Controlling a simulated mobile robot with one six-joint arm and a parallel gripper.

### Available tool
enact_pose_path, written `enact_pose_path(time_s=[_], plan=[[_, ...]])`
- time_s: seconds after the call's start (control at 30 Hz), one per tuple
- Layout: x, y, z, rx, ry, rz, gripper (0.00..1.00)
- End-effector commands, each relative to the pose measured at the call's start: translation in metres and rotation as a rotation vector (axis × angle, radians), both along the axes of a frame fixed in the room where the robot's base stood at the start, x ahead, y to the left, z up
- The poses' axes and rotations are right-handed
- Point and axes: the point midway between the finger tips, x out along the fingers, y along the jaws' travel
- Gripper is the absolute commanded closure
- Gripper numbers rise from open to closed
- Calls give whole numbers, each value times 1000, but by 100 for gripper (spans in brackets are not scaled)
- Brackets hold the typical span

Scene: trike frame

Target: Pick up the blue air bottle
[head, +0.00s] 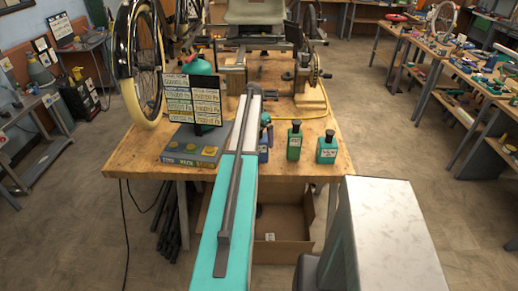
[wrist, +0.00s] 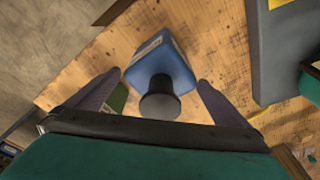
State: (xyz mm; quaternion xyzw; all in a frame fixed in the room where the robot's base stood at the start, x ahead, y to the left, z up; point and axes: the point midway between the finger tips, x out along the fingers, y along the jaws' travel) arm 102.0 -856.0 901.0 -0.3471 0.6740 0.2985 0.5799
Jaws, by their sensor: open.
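The blue bottle (wrist: 165,62) with a black cap stands on the wooden bench in the wrist view, label on its left side. In the head view the blue bottle (head: 263,154) is mostly hidden behind my arm. My gripper (wrist: 159,79) is open and empty, with one finger on each side of the bottle in the wrist view, apart from it. I cannot tell how far above the bottle the fingers are. A green bottle (head: 294,143) and a teal bottle (head: 327,149) stand to its right, all with dark caps.
A labelled sign board (head: 193,100) and a grey box with yellow pads (head: 193,147) stand left of my arm. The trike frame and wheel (head: 140,70) are behind. The wooden bench's (head: 135,165) front edge is close to the bottles. A cardboard box (head: 283,245) sits below.

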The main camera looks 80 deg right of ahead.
Motion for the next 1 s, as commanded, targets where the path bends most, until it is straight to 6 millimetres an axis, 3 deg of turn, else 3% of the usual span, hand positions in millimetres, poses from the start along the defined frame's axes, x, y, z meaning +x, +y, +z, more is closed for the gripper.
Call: enact_pose_path(time_s=[0.43, 0.73, 1.0], plan=[[0, 0, 0, 0, 0, 1, 2], [1, 0, 0, 0, 0, 1, 52], [1, 0, 1, -1, 0, 1, 53]])
